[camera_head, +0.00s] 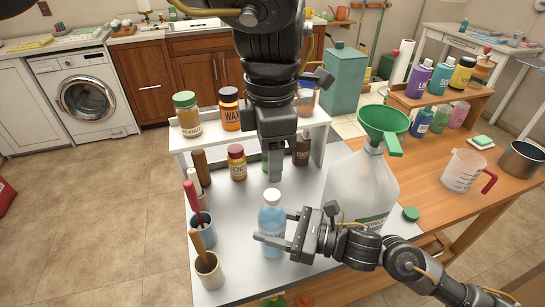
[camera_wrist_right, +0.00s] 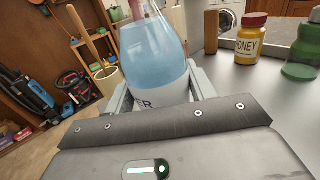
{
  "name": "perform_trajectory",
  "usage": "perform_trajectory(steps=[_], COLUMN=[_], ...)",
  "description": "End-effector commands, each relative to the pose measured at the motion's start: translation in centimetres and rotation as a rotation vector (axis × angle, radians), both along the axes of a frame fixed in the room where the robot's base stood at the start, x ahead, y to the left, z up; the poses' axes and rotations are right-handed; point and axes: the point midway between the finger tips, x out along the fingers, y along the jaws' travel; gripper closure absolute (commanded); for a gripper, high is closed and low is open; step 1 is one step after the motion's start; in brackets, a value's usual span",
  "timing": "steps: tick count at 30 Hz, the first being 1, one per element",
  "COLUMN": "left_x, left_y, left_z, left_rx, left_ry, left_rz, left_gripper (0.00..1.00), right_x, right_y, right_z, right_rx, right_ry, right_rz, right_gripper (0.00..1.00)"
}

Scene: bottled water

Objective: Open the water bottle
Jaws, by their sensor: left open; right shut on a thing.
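The water bottle (camera_head: 271,222) is clear with blue water and a white cap (camera_head: 272,196), upright on the grey table near its front. It also fills the middle of the right wrist view (camera_wrist_right: 153,55), where its cap is out of sight. My right gripper (camera_head: 273,240) is shut around the bottle's lower body, coming from the right. My left gripper (camera_head: 275,165) is open and empty, pointing down just above the cap, with a small gap between them.
A large clear jug (camera_head: 358,188) with a green funnel (camera_head: 384,124) stands right of the bottle. Two utensil cups, one blue (camera_head: 202,232) and one cream (camera_head: 209,272), stand to the left. Behind is a white shelf (camera_head: 205,138) with jars, including a honey jar (camera_head: 237,163).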

Motion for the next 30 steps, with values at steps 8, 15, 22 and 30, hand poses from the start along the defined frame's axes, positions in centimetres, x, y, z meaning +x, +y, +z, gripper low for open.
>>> perform_trajectory(steps=[8, 15, 22, 30], left_x=[-0.04, -0.10, -0.12, -0.12], left_y=[-0.05, -0.11, -0.14, -0.12], left_z=[-0.10, -0.15, -0.15, -0.47], left_rx=[0.002, 0.002, 0.001, 0.001], left_ry=[0.005, 0.008, 0.008, 0.009], left_rz=[-0.699, -1.191, -1.424, -1.463], left_gripper=[0.51, 0.51, 0.51, 0.51], right_x=[-0.01, -0.01, 0.00, 0.00], right_y=[-0.01, -0.01, -0.01, 0.00], right_z=[-0.09, -0.09, -0.09, -0.10], right_rx=[-0.002, -0.002, -0.002, -0.002], right_ry=[0.002, 0.002, 0.002, 0.002], right_rz=[0.000, 0.000, 0.000, 0.000], right_gripper=[1.00, 1.00, 1.00, 1.00])
